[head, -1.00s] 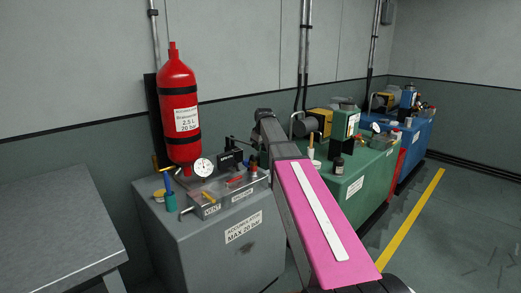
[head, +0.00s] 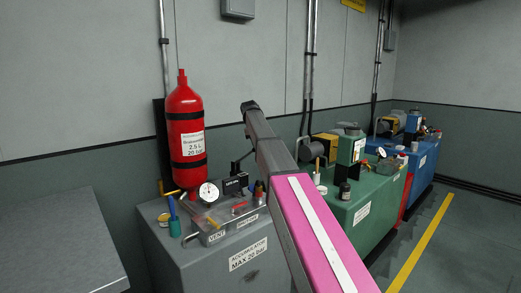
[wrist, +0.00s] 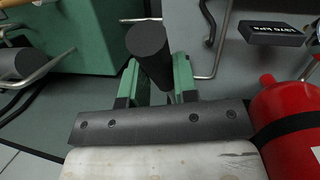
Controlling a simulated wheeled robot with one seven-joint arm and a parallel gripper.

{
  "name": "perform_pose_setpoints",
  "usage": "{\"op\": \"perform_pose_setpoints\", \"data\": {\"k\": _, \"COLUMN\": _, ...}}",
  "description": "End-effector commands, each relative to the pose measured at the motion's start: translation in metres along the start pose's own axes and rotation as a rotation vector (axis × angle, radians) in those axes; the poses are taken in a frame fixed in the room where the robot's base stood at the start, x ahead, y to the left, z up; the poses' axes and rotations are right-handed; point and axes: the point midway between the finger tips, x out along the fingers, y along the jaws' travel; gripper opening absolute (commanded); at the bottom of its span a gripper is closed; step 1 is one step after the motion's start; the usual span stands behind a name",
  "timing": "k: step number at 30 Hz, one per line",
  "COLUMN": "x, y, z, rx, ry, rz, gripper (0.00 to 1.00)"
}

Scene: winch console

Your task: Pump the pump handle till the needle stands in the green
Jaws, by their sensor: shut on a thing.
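The pressure gauge (head: 209,194) with a white dial stands on the grey accumulator console (head: 210,258). Its needle is too small to read against any green band. The pump handle shows in the wrist view as a thick black cylindrical grip (wrist: 150,45). My gripper (wrist: 158,84), with green fingers, is shut on this grip, one finger on each side. In the head view my arm's grey end is above and behind the console, and the fingers and handle cannot be made out there.
A red accumulator bottle (head: 187,135) stands behind the gauge, close to my wrist. A black box (head: 234,184) and small valves (head: 213,221) crowd the console top. A grey bench (head: 60,245) is at left; green (head: 365,211) and blue (head: 424,160) units stand right.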

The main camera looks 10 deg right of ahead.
Motion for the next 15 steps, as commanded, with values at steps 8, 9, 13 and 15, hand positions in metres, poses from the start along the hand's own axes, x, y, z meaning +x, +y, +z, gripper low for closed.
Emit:
{"op": "perform_pose_setpoints", "data": {"k": 8, "x": -0.0012, "y": 0.0001, "z": -0.0006, "rx": -0.002, "ry": -0.007, "rz": -0.001, "gripper": 0.0}}
{"op": "perform_pose_setpoints", "data": {"k": 9, "x": -0.0011, "y": 0.0001, "z": -0.0006, "rx": -0.002, "ry": -0.007, "rz": -0.001, "gripper": 0.0}}
{"op": "perform_pose_setpoints", "data": {"k": 13, "x": -0.001, "y": 0.0, "z": -0.0006, "rx": -0.002, "ry": -0.006, "rz": -0.001, "gripper": 0.4}}
{"op": "perform_pose_setpoints", "data": {"k": 15, "x": -0.001, "y": 0.0001, "z": -0.0007, "rx": -0.002, "ry": -0.006, "rz": -0.001, "gripper": 0.53}}
